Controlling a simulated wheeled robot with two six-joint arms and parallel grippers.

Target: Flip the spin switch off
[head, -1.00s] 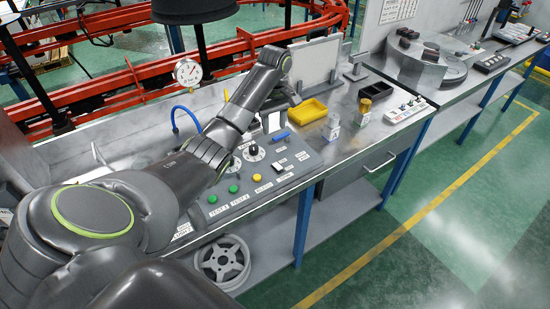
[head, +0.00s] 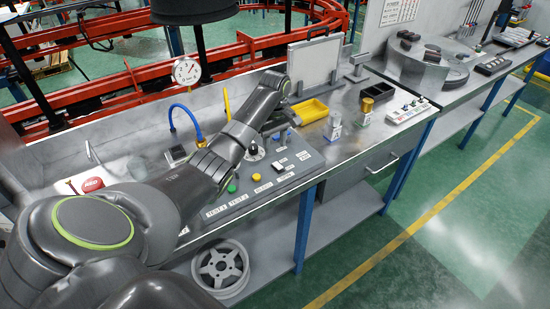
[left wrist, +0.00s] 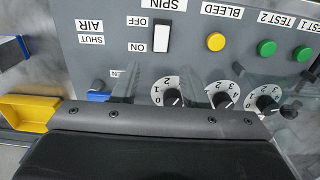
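The spin switch (left wrist: 162,37) is a white rocker on the grey control panel (left wrist: 110,60), with OFF and ON labels at its two ends. Which end is pressed in cannot be told. In the head view the switch (head: 279,168) sits near the panel's right side. My left gripper (left wrist: 160,88) is over the panel, its two fingers apart with nothing between them. In the left wrist view the fingertips are near the ON end of the switch, not visibly touching it. In the head view its fingers are largely hidden by the arm. My right gripper is not in view.
Dial knobs (left wrist: 170,92), a yellow button (left wrist: 216,41) and green buttons (left wrist: 266,48) are close by on the panel. A wheel (head: 222,266) lies on the shelf below.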

